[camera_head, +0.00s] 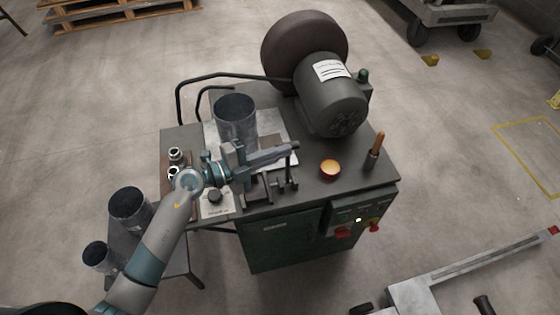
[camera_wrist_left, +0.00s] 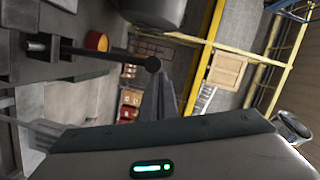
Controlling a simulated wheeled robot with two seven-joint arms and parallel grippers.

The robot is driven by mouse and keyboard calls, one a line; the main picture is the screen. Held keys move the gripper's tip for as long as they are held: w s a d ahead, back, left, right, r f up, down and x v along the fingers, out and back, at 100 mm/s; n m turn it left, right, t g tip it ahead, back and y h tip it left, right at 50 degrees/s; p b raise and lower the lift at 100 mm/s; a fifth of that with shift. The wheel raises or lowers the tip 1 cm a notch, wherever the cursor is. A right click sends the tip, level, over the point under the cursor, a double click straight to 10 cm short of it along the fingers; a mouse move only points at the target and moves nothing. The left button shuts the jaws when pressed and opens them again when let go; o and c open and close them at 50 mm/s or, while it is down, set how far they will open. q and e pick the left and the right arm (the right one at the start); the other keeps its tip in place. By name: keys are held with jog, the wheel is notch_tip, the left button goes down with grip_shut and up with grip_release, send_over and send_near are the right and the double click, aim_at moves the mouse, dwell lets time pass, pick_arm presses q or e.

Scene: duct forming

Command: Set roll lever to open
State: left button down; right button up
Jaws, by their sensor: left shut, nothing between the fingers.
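A dark lever with a round black knob (camera_wrist_left: 152,64) shows in the left wrist view, its rod running in from the left. I take it to be the roll lever; its exact setting cannot be told. My left gripper (camera_head: 296,147) reaches over the front of the green machine bench (camera_head: 290,240) in the head view. Its fingers are shut and empty. In the left wrist view the fingertips (camera_wrist_left: 160,80) show close to the knob; whether they touch it is unclear. My arm hides part of the roll mechanism (camera_head: 262,190). My right gripper is not in view.
A large motor (camera_head: 330,95) stands at the back of the bench. A metal cylinder (camera_head: 236,118) stands behind my gripper. More cylinders (camera_head: 130,208) stand on a low side table.

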pick_arm(q)
jog(key=shift+w+a+r+p, duration=0.15)
jog(key=shift+w+a, duration=0.1)
jog(key=shift+w, duration=0.3)
jog(key=shift+w+a+r+p, duration=0.1)
jog(key=shift+w+a+p, duration=0.1)
jog(key=shift+w, duration=0.35)
jog(key=w+a+f, duration=0.1)
jog(key=w+a, duration=0.1)
jog(key=w, duration=0.3)
jog(key=shift+w+f+b, duration=0.35)
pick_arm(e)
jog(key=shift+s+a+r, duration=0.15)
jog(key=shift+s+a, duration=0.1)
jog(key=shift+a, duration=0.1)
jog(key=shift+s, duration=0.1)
pick_arm(q)
jog(key=shift+w+r, duration=0.1)
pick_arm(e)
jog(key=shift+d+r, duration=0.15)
